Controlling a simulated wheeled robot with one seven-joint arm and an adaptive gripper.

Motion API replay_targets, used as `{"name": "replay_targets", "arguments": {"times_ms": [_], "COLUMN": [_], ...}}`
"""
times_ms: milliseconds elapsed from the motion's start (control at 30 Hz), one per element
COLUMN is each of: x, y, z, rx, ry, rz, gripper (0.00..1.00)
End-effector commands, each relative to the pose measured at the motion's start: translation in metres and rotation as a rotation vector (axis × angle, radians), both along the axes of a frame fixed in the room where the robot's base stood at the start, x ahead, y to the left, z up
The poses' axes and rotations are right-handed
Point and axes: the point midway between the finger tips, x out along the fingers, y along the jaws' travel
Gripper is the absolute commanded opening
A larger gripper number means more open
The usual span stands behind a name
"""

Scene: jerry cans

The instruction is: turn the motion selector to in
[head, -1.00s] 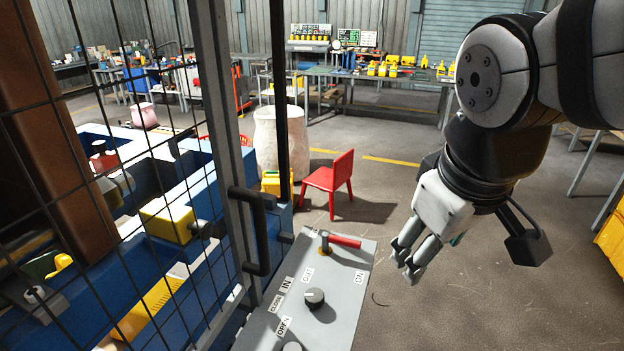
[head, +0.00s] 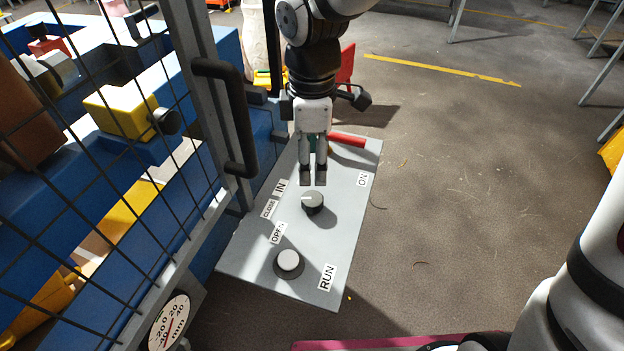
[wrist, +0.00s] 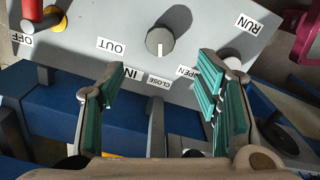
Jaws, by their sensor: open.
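My gripper (head: 313,175) is above the panel, just behind the knob in the head view, fingers down. In the wrist view its teal-padded fingers (wrist: 160,65) are open and empty, spread to either side below the knob, apparently not touching it.
A red-handled switch (head: 347,139) is at the panel's far end. A white-topped button (head: 289,263) is near the RUN label (head: 327,277). A mesh door with a black handle (head: 228,115) stands close on the left.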

Motion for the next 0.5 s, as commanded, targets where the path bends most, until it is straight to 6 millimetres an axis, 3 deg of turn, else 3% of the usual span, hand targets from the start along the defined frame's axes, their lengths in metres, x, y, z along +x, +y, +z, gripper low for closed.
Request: {"name": "replay_targets", "arguments": {"times_ms": [300, 500], "x": [-0.001, -0.001], "y": [0.0, 0.0], "z": [-0.065, -0.095], "rx": [-0.002, -0.002], "ry": [0.005, 0.004], "rz": [0.0, -0.002], "gripper": [0.58, 0.58]}}
